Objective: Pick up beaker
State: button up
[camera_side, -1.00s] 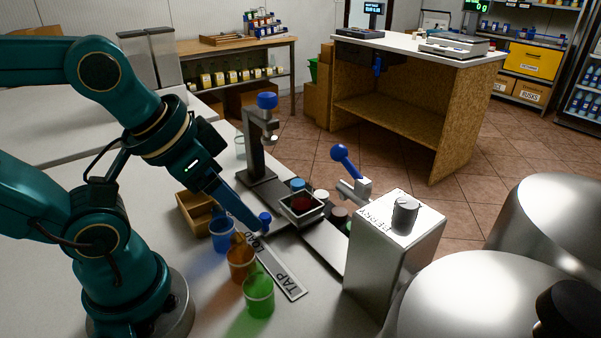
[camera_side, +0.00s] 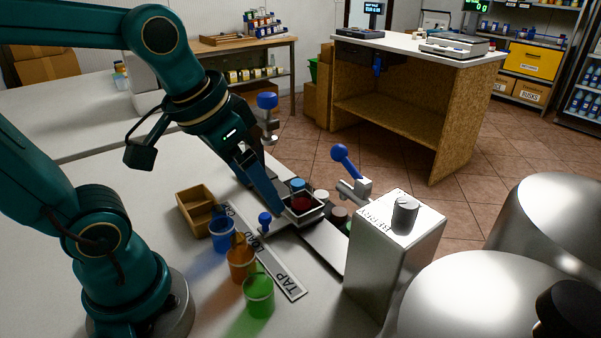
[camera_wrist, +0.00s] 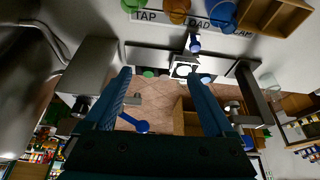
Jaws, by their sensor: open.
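Three coloured beakers stand in a row on the white bench in the side view: blue (camera_side: 221,235), orange (camera_side: 241,264) and green (camera_side: 258,297). In the wrist view they show at the top edge: green (camera_wrist: 130,5), orange (camera_wrist: 177,9) and blue (camera_wrist: 222,14). My gripper (camera_side: 279,213) is to the right of the blue beaker, low beside a small square holder (camera_side: 303,212). In the wrist view my gripper (camera_wrist: 160,76) has its two fingers apart, and the holder (camera_wrist: 183,70) shows near the right fingertip. No beaker is between the fingers.
A blue-knobbed slider (camera_side: 265,218) sits by a label strip (camera_side: 283,272) reading LOAD and TAP. A wooden box (camera_side: 195,207) stands behind the blue beaker. A metal block (camera_side: 395,250), a blue lever (camera_side: 345,160) and large steel drums (camera_side: 480,300) stand at right.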

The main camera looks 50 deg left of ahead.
jog(key=w+a+f+n+g, duration=0.15)
jog(key=w+a, duration=0.25)
jog(key=w, duration=0.4)
jog(key=g, duration=0.2)
send_over(301, 186)
jog(key=s+d, duration=0.2)
notch_tip(301, 186, down, 5)
jog(key=shift+w+a+f, duration=0.1)
jog(key=shift+w+f, duration=0.15)
jog(key=shift+f, duration=0.95)
jog(key=shift+w+a+f, duration=0.1)
jog(key=shift+w+f, duration=0.1)
jog(key=shift+f, duration=1)
grip_shut()
jog(key=shift+r, duration=0.1)
